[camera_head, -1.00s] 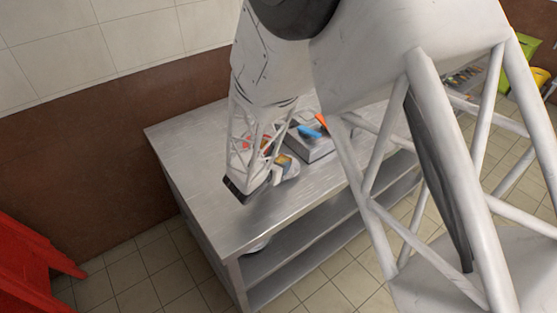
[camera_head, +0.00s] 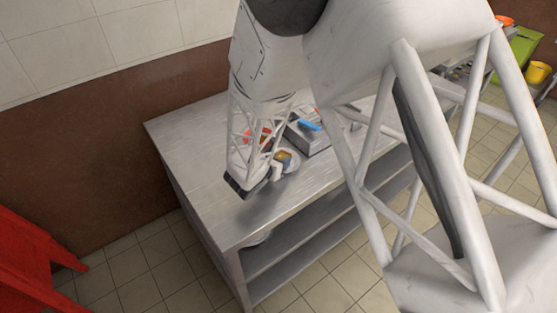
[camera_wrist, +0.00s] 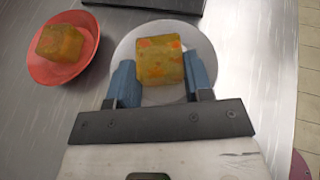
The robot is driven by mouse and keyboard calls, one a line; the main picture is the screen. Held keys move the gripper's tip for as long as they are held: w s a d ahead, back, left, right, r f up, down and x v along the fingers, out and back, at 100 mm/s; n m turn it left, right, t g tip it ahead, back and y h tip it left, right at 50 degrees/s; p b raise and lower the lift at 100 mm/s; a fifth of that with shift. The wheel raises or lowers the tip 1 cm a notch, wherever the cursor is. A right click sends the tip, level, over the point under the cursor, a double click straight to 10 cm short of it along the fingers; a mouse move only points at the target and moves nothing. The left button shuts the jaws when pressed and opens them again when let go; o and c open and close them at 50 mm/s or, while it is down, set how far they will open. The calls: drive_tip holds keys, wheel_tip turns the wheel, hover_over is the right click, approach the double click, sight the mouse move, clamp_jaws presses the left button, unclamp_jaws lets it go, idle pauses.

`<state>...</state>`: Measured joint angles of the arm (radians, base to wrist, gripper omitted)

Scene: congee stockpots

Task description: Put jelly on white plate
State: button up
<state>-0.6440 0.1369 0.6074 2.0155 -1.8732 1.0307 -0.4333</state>
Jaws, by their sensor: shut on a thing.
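A yellow-brown jelly cube with orange bits (camera_wrist: 160,66) is between the blue fingers of my gripper (camera_wrist: 160,82) in the wrist view. My gripper is shut on it from both sides. The white plate (camera_wrist: 124,50) lies right behind and below the jelly, its rim showing around it. I cannot tell whether the jelly touches the plate. In the head view the jelly (camera_head: 284,156) and white plate (camera_head: 295,163) show beside my wrist, partly hidden by it.
A red dish (camera_wrist: 88,62) holding another jelly cube (camera_wrist: 60,43) stands left of the white plate. A grey box (camera_head: 309,143) with a blue item (camera_head: 309,126) on top stands behind the plate. The metal table (camera_head: 195,165) is bare at the left and front.

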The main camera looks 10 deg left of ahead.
drive_tip(key=shift+f, duration=0.2)
drive_tip(key=o, duration=1)
drive_tip(key=shift+c, duration=1.4)
drive_tip(key=shift+s+a+r, duration=0.15)
drive_tip(key=shift+s+a, duration=0.05)
drive_tip(key=shift+s, duration=0.15)
drive_tip(key=shift+s+a+r, duration=0.25)
drive_tip(key=shift+s+r, duration=0.05)
drive_tip(key=shift+s, duration=0.3)
drive_tip(key=shift+s+a+r, duration=0.15)
drive_tip(key=shift+s, duration=0.15)
drive_tip(key=shift+s+a+r, duration=0.25)
drive_tip(key=shift+s+a, duration=0.05)
drive_tip(key=shift+s, duration=0.3)
drive_tip(key=shift+s+a+r, duration=0.1)
drive_tip(key=shift+s+r, duration=0.05)
drive_tip(key=shift+s, duration=0.1)
